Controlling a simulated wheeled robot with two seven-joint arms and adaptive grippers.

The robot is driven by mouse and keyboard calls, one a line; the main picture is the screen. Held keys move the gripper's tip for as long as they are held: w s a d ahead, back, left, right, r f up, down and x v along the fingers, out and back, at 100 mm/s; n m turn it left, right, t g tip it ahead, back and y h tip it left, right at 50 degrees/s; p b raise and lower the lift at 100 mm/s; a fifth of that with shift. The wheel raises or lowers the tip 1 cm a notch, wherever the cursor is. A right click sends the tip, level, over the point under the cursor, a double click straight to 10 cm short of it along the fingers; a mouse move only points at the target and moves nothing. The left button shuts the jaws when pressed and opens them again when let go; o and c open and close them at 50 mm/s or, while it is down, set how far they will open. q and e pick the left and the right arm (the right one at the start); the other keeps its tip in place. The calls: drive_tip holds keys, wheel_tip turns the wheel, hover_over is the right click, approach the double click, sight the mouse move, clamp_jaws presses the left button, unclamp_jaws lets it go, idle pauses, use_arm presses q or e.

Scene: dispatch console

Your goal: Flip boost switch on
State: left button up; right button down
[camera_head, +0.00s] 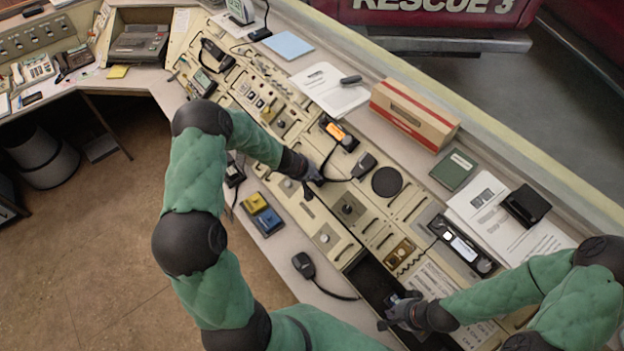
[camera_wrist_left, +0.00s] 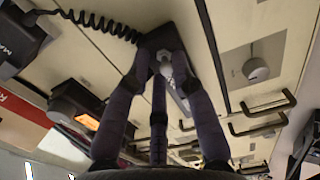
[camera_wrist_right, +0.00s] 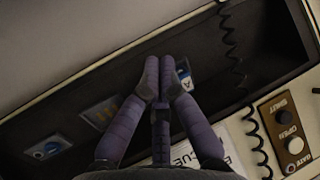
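No boost label is readable in any view. My left gripper (camera_head: 314,178) is low over the console's middle. My right gripper (camera_head: 388,320) is at the dark recess near the console's front right. Its fingertips (camera_wrist_right: 160,68) are drawn together, beside a small blue and white piece marked A (camera_wrist_right: 184,78).
A round knob plate (camera_wrist_left: 256,66) and handles are nearby. A gate panel with OPEN and SHUT buttons (camera_wrist_right: 290,130) borders the recess.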

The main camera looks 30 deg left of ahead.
use_arm(q)
drive_tip(key=shift+w+r, duration=0.15)
use_arm(e)
drive_tip(key=shift+r, duration=0.1)
